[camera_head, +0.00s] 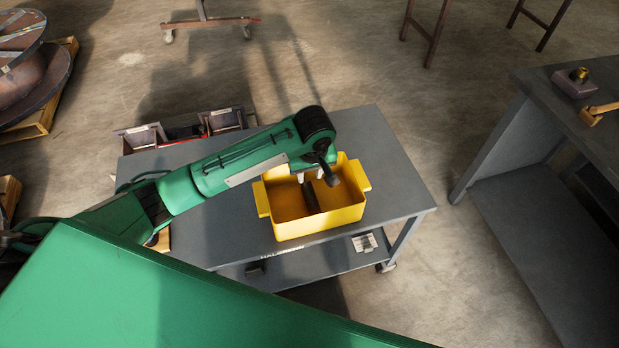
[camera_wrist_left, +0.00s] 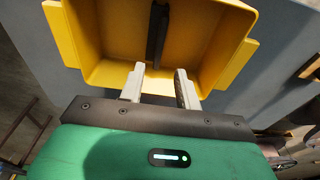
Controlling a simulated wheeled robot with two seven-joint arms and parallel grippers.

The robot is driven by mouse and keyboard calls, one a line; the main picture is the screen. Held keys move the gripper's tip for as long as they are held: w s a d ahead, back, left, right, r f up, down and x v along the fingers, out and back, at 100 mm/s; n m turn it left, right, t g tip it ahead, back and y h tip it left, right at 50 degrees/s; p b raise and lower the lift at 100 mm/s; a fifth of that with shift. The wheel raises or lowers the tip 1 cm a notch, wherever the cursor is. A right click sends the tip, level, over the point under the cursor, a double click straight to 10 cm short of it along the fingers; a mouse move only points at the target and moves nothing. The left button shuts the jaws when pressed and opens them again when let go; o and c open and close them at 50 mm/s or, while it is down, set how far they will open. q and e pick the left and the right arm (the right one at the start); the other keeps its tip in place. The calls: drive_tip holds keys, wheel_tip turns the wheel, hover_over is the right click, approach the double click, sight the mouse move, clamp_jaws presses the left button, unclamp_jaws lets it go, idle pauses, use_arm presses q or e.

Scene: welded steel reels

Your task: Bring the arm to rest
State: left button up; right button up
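My left arm reaches in from the left in the head view, over the grey table (camera_head: 395,165). My left gripper (camera_head: 312,174) points down over the yellow bin (camera_head: 318,222). In the left wrist view the two fingers of my left gripper (camera_wrist_left: 160,84) are apart with nothing between them. They are at the near wall of the yellow bin (camera_wrist_left: 110,72); whether they touch it I cannot tell. A dark bar-shaped object (camera_wrist_left: 157,35) lies in the bin, beyond the fingertips. My right gripper does not show.
A grey workbench (camera_head: 540,120) at the right holds a brass-topped block (camera_head: 575,82) and a wooden-handled tool (camera_head: 598,112). A steel reel (camera_head: 35,75) on a pallet is at the far left. Open floor lies behind the table.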

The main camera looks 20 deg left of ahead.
use_arm(q)
drive_tip(key=shift+r, duration=0.1)
idle(0.4)
drive_tip(key=s+d+f+m+t+h, duration=0.1)
drive_tip(key=s+d+f+m+h, duration=0.15)
drive_tip(key=s, duration=0.35)
drive_tip(key=s+d+f+m+h, duration=0.1)
drive_tip(key=s+d+m, duration=0.15)
drive_tip(key=s, duration=0.35)
drive_tip(key=s+a+m+t+y, duration=0.15)
drive_tip(key=s+a+m, duration=0.25)
drive_tip(key=s+a, duration=0.95)
wheel_tip(320, 180, down, 31)
drive_tip(key=s+d+g, duration=0.2)
drive_tip(key=s, duration=0.1)
drive_tip(key=s+a+f, duration=0.2)
drive_tip(key=s+f, duration=0.7)
drive_tip(key=s+a+f+y, duration=0.1)
drive_tip(key=s+f, duration=0.8)
drive_tip(key=shift+s+a+f+g, duration=0.25)
drive_tip(key=shift+a+g, duration=0.1)
drive_tip(key=shift+g, duration=0.1)
